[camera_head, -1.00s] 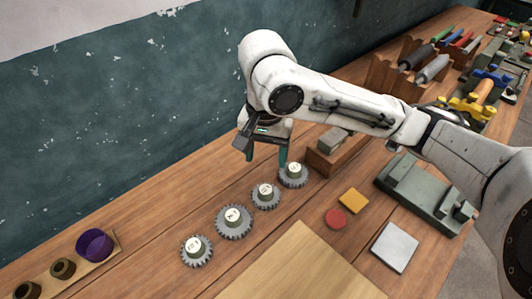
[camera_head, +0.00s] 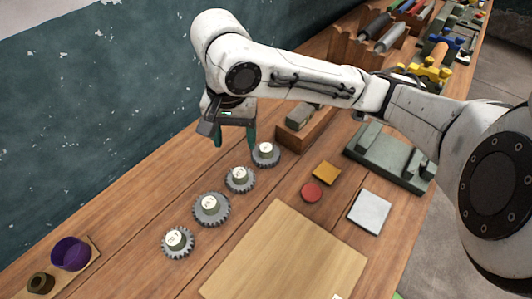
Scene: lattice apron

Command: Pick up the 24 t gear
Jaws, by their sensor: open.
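Four grey toothed gears stand in a slanting row on the wooden bench, each with a raised hub and a white label. From front to back they are the nearest gear (camera_head: 178,243), the largest-looking gear (camera_head: 211,209), a third gear (camera_head: 239,180) and the farthest gear (camera_head: 266,155). The labels are too small to read surely, so I cannot tell which is the 24 t gear. My gripper (camera_head: 235,141) points down, open and empty, its two greenish fingers apart. It appears just left of and behind the farthest gear; its exact height is unclear.
A wooden block with a grey part (camera_head: 303,122) stands close behind the farthest gear. A red disc (camera_head: 311,192), orange square (camera_head: 326,173), pale board (camera_head: 285,255) and grey plate (camera_head: 369,212) lie to the right. A purple cup (camera_head: 70,253) stands front left; the wall borders the bench.

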